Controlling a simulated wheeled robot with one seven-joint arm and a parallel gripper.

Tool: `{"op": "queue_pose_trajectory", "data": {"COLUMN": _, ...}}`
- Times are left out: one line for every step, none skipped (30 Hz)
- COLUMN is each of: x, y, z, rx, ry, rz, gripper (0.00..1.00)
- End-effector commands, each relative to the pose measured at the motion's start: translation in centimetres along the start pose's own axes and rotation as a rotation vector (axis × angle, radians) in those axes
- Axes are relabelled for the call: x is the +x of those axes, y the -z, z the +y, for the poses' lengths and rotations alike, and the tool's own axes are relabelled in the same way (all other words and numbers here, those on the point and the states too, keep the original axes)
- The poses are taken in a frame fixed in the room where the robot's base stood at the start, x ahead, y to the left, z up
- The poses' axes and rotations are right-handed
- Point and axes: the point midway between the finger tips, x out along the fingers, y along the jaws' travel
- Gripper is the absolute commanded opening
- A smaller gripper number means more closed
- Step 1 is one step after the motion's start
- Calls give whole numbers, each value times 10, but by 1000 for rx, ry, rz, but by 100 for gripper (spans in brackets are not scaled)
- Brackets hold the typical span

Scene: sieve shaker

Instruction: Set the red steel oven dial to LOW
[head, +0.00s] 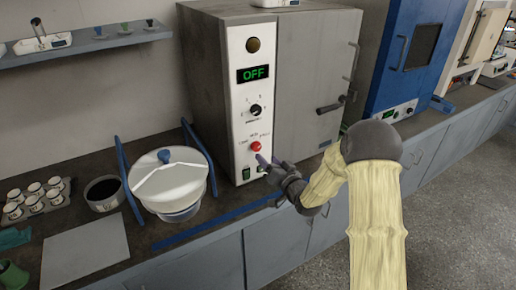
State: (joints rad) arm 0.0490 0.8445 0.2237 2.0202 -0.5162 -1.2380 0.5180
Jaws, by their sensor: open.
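The grey steel oven (312,80) stands on the bench, with a white control panel (240,60) on its left front. The red dial (255,147) is low on this panel, with small lettering around it that is too small to read surely. Which way the dial points cannot be made out. The display (253,73) above reads OFF in green. My gripper (264,162) is open and just below and right of the red dial. Whether a finger touches the panel cannot be told. The dial itself is in plain view.
A white lidded vessel (168,184) between blue rails stands to the left. A blue oven (408,55) stands to the right.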

Motion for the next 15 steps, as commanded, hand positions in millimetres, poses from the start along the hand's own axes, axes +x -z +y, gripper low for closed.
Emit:
{"op": "queue_pose_trajectory", "data": {"x": 9, "y": 1, "z": -1, "rx": 0, "ry": 2, "rz": 0, "gripper": 56}}
{"op": "queue_pose_trajectory", "data": {"x": 14, "y": 1, "z": -1, "rx": -1, "ry": 2, "rz": 1, "gripper": 56}}
{"op": "queue_pose_trajectory", "data": {"x": 20, "y": 1, "z": -2, "rx": -1, "ry": 2, "rz": 0, "gripper": 56}}
{"op": "queue_pose_trajectory", "data": {"x": 25, "y": 1, "z": -1, "rx": -1, "ry": 3, "rz": 0, "gripper": 56}}
{"op": "queue_pose_trajectory", "data": {"x": 29, "y": 0, "z": -1, "rx": 0, "ry": 2, "rz": 0, "gripper": 56}}
{"op": "queue_pose_trajectory", "data": {"x": 35, "y": 1, "z": -1, "rx": 0, "ry": 2, "rz": 0, "gripper": 56}}
{"op": "queue_pose_trajectory", "data": {"x": 40, "y": 1, "z": -1, "rx": 0, "ry": 2, "rz": 1, "gripper": 56}}
{"op": "queue_pose_trajectory", "data": {"x": 44, "y": 1, "z": -1, "rx": 1, "ry": 2, "rz": 1, "gripper": 56}}
{"op": "queue_pose_trajectory", "data": {"x": 50, "y": 0, "z": -1, "rx": 0, "ry": 1, "rz": 0, "gripper": 56}}
{"op": "queue_pose_trajectory", "data": {"x": 54, "y": 0, "z": -1, "rx": 0, "ry": 1, "rz": 0, "gripper": 56}}
{"op": "queue_pose_trajectory", "data": {"x": 57, "y": 1, "z": -1, "rx": 0, "ry": 2, "rz": 1, "gripper": 56}}
{"op": "queue_pose_trajectory", "data": {"x": 61, "y": 0, "z": -1, "rx": 0, "ry": 1, "rz": 0, "gripper": 56}}
{"op": "queue_pose_trajectory", "data": {"x": 64, "y": 0, "z": 0, "rx": 0, "ry": 0, "rz": 0, "gripper": 56}}
{"op": "queue_pose_trajectory", "data": {"x": 66, "y": 0, "z": 0, "rx": 0, "ry": 0, "rz": 0, "gripper": 56}}
{"op": "queue_pose_trajectory", "data": {"x": 69, "y": 0, "z": 0, "rx": 0, "ry": 0, "rz": 0, "gripper": 56}}
